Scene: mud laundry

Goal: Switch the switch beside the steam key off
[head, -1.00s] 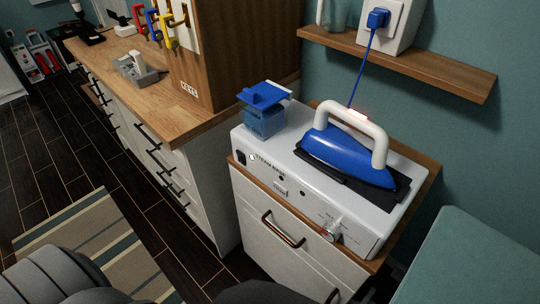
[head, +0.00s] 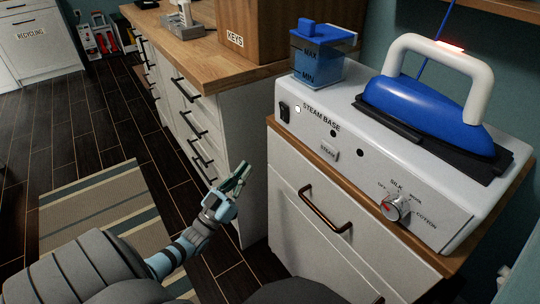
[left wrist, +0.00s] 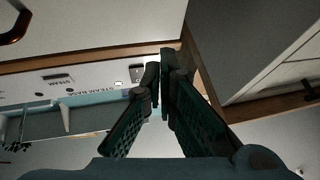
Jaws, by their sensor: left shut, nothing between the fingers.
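The white steam base (head: 365,185) stands on a cabinet. A black rocker switch (head: 284,111) is at the left end of its front panel, beside a small lit white lamp (head: 297,108). The grey key marked STEAM (head: 331,154) is lower and to the right. My left gripper (head: 243,168) is shut and empty, left of and below the switch, apart from the panel. In the left wrist view the closed fingers (left wrist: 160,65) point towards the panel, with the switch (left wrist: 137,73) just beyond them, partly hidden. My right gripper is not in view.
A blue iron (head: 425,105) rests on the steam base, near a blue water tank (head: 317,62). A red-marked dial (head: 396,207) is at the panel's right. The cabinet handle (head: 325,208) juts out below. A wooden-topped counter (head: 215,65) stands left; the floor before it is open.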

